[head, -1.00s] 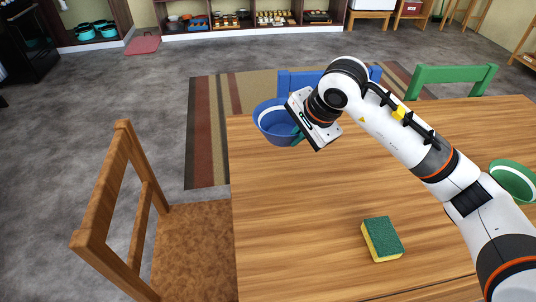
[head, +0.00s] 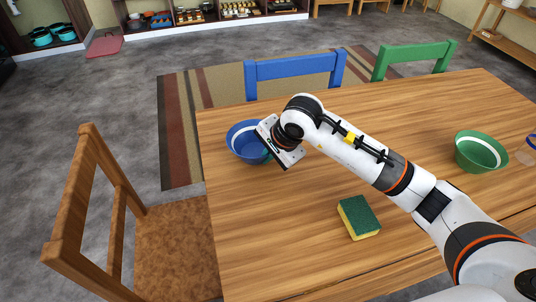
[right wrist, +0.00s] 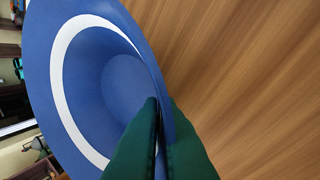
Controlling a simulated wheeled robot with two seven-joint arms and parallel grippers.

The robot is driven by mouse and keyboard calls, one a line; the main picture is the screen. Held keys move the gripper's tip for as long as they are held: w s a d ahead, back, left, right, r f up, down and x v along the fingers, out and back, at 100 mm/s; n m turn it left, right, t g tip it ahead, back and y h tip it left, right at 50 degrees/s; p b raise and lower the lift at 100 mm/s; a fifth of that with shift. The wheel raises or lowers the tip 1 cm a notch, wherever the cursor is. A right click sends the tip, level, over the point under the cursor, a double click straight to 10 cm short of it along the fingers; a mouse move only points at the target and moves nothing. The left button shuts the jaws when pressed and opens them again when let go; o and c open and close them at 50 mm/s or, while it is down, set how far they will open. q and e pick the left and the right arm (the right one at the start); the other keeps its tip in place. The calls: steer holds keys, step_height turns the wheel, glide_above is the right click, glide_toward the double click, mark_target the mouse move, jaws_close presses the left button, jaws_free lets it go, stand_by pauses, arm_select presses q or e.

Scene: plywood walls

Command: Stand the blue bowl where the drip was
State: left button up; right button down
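The blue bowl (head: 243,139), with a white band inside, is at the far left part of the wooden table (head: 300,245), close to its left edge. My right gripper (head: 268,152) is shut on the bowl's near right rim. In the right wrist view, the dark green fingers (right wrist: 160,135) pinch the rim of the blue bowl (right wrist: 125,80) from both sides. The bowl looks roughly upright in the head view; whether it touches the tabletop I cannot tell. I see no drip on the visible wood. My left gripper is not in view.
A green and yellow sponge (head: 359,217) lies on the table front. A green bowl (head: 481,152) stands at the right, near a partly cut-off blue-rimmed item (head: 530,150). A blue chair (head: 295,68), a green chair (head: 415,58) and a brown chair (head: 175,245) surround the table.

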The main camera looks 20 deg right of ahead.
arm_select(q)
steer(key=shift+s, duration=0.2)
arm_select(e)
steer(key=shift+f, duration=0.1)
steer(key=c, duration=2)
jaws_free()
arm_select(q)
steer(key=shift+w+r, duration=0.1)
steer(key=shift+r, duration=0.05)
arm_select(e)
steer(key=o, duration=0.4)
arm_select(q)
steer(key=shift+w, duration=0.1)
arm_select(e)
steer(key=v, duration=0.7)
steer(key=shift+w, duration=0.1)
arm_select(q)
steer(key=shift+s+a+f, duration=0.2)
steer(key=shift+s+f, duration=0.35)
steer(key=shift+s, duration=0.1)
arm_select(e)
steer(key=shift+d+r, duration=0.15)
steer(key=shift+r, duration=0.15)
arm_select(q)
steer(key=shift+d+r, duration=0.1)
